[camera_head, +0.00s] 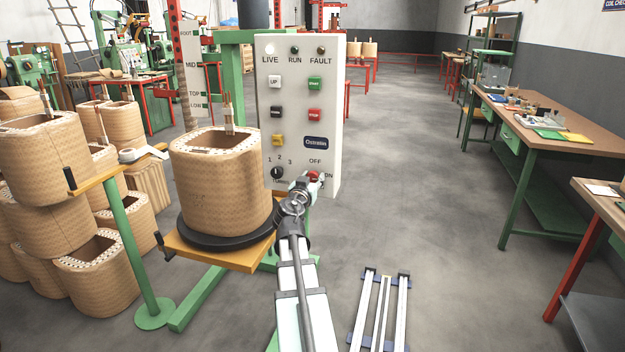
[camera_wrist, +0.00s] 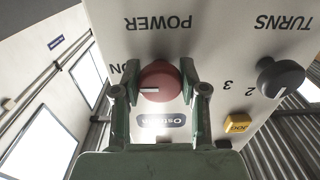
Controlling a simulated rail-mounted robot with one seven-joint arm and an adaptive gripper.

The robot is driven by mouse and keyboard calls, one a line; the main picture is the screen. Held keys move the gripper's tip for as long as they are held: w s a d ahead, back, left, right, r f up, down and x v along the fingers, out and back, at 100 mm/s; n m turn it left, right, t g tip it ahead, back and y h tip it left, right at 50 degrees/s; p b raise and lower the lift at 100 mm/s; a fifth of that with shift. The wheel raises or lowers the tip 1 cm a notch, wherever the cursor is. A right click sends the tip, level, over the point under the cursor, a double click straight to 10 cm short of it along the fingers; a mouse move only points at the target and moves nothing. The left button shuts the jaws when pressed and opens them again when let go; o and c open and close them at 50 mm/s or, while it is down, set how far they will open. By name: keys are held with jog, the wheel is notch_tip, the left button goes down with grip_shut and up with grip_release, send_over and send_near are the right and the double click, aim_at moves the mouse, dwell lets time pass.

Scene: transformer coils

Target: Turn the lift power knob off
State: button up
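The lift power knob (camera_wrist: 159,82) is round and red, with a white pointer mark. In the wrist view, which shows the panel upside down, it sits below the POWER label, and its mark points left, toward the partly hidden ON label. My gripper (camera_wrist: 160,70) has one finger on each side of the knob. The knob fills the space between the fingers, and they appear to touch its sides. In the head view the red knob (camera_head: 314,176) shows at the panel's lower right, partly hidden by my gripper (camera_head: 308,182).
The control panel (camera_head: 328,150) also carries a black TURNS knob (camera_wrist: 281,76) and a yellow JOG button (camera_wrist: 238,124). A coil (camera_head: 222,190) stands on a wooden platform (camera_head: 215,256) left of my arm. Floor to the right is mostly clear, except a low rail frame (camera_head: 381,310).

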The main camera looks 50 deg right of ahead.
dwell(0.4)
jog(key=n+b, duration=0.1)
jog(key=n, duration=0.3)
jog(key=shift+n+b, duration=0.3)
jog(key=shift+b, duration=0.1)
jog(key=n, duration=0.4)
jog(key=shift+r+n, duration=0.1)
jog(key=shift+n, duration=0.2)
jog(key=n+p, duration=0.1)
jog(key=n, duration=0.3)
jog(key=shift+r+n, duration=0.1)
jog(key=shift+n, duration=0.2)
jog(key=shift+d+n+p, duration=0.1)
jog(key=shift+n+p, duration=0.8)
jog(key=shift+n, duration=1.2)
jog(key=o, duration=1.1)
jog(key=shift+s, duration=0.1)
